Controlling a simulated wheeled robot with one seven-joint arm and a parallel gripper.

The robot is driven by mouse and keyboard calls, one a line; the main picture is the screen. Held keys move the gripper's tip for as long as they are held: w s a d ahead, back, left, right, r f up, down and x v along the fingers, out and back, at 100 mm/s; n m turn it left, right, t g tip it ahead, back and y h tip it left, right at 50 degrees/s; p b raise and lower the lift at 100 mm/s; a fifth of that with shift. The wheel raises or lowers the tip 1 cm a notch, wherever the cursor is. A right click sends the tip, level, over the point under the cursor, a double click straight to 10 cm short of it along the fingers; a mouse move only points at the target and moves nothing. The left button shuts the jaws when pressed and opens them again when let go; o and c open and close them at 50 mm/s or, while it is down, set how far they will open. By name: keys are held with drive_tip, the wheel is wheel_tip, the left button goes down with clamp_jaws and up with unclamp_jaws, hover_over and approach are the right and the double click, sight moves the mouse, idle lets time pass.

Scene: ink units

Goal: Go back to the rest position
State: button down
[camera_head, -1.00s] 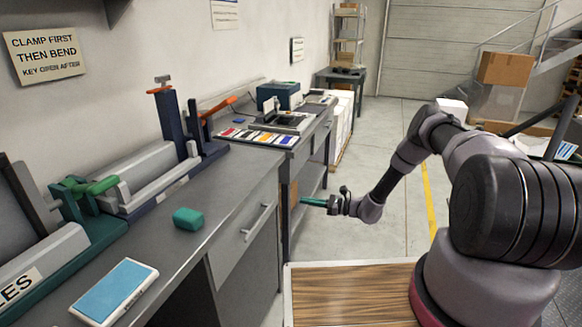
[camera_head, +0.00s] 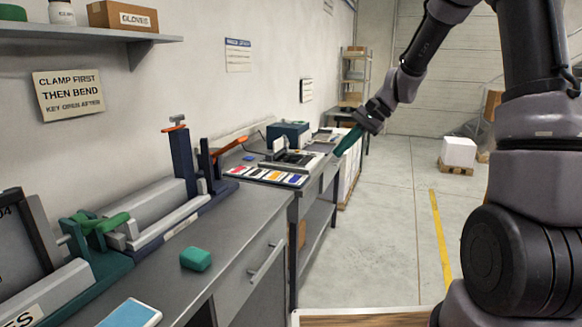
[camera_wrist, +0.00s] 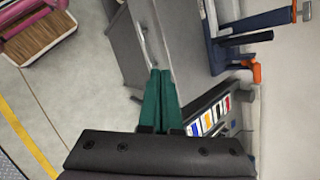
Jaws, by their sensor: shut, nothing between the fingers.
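My gripper (camera_head: 347,141) has long green fingers and hangs in the air near the right edge of the far bench, in the head view. Its fingers are shut against each other with nothing between them. In the wrist view the closed green fingers (camera_wrist: 161,97) point up the picture, with the bench front and the floor behind them. My arm reaches up and over at the right of the head view. I cannot tell the exact gap between the fingertips and the bench edge.
The near grey bench (camera_head: 225,231) bears a green block (camera_head: 195,259), a blue-topped pad (camera_head: 131,314) and a clamp fixture with an orange lever. The far bench holds a strip of colour swatches (camera_head: 266,175) and a press-like device (camera_head: 293,160). Open floor (camera_head: 390,225) lies right of the benches.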

drive_tip(key=s+d+r+n+t+h, duration=0.1)
drive_tip(key=s+d+r+t+h, duration=0.1)
drive_tip(key=s+r, duration=0.3)
drive_tip(key=s+d+r+n+t+h, duration=0.1)
drive_tip(key=s+d+r, duration=0.3)
drive_tip(key=s, duration=0.6)
drive_tip(key=s+d+r+n+t+h, duration=0.1)
drive_tip(key=s+d+r+t+h, duration=0.2)
drive_tip(key=s, duration=0.5)
wheel_tip(320, 180, up, 3)
drive_tip(key=shift+s+d+f+n+t, duration=0.15)
drive_tip(key=shift+s+d+n+t, duration=0.15)
drive_tip(key=shift+d+t, duration=0.3)
